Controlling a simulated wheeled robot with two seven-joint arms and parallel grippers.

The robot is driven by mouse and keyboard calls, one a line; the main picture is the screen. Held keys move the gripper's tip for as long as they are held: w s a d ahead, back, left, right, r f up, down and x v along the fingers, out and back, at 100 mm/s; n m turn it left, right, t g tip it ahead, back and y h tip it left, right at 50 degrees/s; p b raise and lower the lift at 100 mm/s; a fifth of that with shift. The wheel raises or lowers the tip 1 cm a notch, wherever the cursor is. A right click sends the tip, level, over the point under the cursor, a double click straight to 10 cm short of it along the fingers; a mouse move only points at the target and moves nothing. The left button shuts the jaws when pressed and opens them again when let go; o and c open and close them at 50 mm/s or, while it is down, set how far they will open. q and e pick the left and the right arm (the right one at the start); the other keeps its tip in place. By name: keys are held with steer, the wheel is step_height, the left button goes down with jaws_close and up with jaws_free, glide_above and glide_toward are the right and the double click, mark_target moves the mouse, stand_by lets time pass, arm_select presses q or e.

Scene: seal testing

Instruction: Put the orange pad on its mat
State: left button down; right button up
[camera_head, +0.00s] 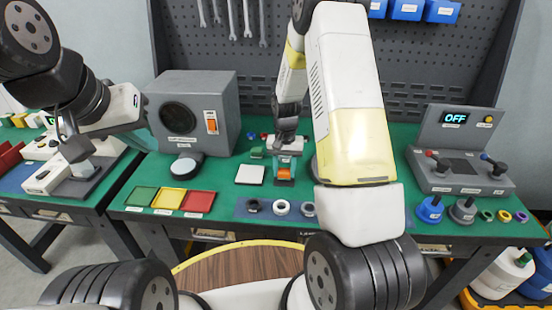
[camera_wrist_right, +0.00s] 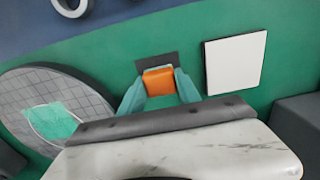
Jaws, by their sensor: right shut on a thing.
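The orange pad (camera_head: 284,173) is between the fingers of my right gripper (camera_head: 286,158), low over the green bench. In the right wrist view the orange pad (camera_wrist_right: 158,80) sits between the two teal fingertips of my right gripper (camera_wrist_right: 159,88), which is shut on it. A dark grey mat (camera_wrist_right: 171,59) shows behind and partly under the pad in that view; whether the pad touches it I cannot tell. My left gripper (camera_head: 76,150) hangs at the left, away from the pad, and its jaws are not clear.
A white square plate (camera_head: 250,174) lies beside my right gripper. A round gridded disc (camera_wrist_right: 25,92) lies on its other side in the wrist view. A blue strip (camera_head: 240,209) with several rings and three coloured trays (camera_head: 168,197) lie toward the front edge.

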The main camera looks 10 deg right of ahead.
steer(key=shift+f, duration=0.75)
steer(key=shift+f, duration=0.1)
steer(key=o, duration=1.3)
step_height(320, 180, up, 12)
step_height(320, 180, up, 10)
steer(key=t+y, duration=0.1)
steer(key=t, duration=0.1)
glide_above(284, 170)
steer(key=s, duration=0.5)
steer(key=s+a+r+n+t, duration=0.1)
steer(key=s+r+n+t, duration=0.1)
steer(key=s+r, duration=0.4)
steer(key=s+a+r+n+t+y, duration=0.1)
steer(key=s+r, duration=0.5)
steer(key=s, duration=0.7)
steer(key=shift+s+n+t, duration=0.25)
steer(key=shift+n+t, duration=0.15)
steer(key=shift+t, duration=0.2)
